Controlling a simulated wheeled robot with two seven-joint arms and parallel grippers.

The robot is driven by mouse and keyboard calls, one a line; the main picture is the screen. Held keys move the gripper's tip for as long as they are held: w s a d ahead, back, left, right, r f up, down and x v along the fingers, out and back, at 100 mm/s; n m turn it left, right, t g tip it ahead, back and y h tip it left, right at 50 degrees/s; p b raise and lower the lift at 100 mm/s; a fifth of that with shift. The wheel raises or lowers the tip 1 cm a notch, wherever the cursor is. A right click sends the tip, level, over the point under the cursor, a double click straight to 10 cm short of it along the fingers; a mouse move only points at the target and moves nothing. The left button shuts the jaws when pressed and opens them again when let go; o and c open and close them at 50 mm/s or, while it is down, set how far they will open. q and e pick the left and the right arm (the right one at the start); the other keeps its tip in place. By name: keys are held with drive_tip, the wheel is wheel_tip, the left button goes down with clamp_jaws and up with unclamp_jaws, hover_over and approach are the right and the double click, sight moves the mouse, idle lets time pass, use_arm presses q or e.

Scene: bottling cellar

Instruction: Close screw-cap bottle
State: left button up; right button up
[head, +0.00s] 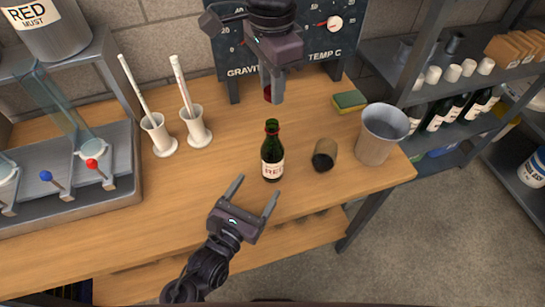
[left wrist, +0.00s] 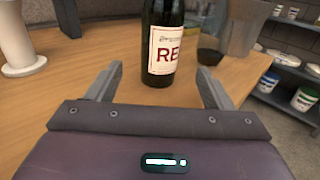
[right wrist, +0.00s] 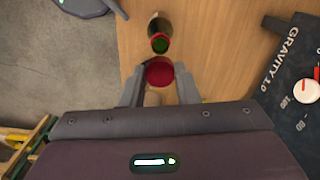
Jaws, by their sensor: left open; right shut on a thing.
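A green glass bottle (head: 272,155) with a white "RED" label stands upright on the wooden bench, its mouth open. In the left wrist view the bottle (left wrist: 163,45) stands just beyond the fingertips. My left gripper (head: 250,196) is open and empty, in front of the bottle and apart from it. My right gripper (head: 271,92) is above and behind the bottle, shut on a dark red screw cap (right wrist: 159,72). In the right wrist view the bottle's mouth (right wrist: 160,43) shows below and beyond the cap, apart from it.
A sponge (head: 349,101) lies behind. White holders with rods (head: 158,134) and a metal rack (head: 85,195) are at left. The gauge board (head: 315,50) stands at the back.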

sight(275, 158)
use_arm(q)
drive_tip(key=x, duration=1)
drive_tip(key=shift+w+d, duration=0.1)
drive_tip(key=shift+w, duration=0.25)
drive_tip(key=c, duration=1.4)
drive_tip(key=shift+c, duration=0.2)
use_arm(e)
drive_tip(key=shift+f, duration=2.5)
drive_tip(key=shift+f, duration=0.85)
drive_tip(key=shift+f, duration=0.6)
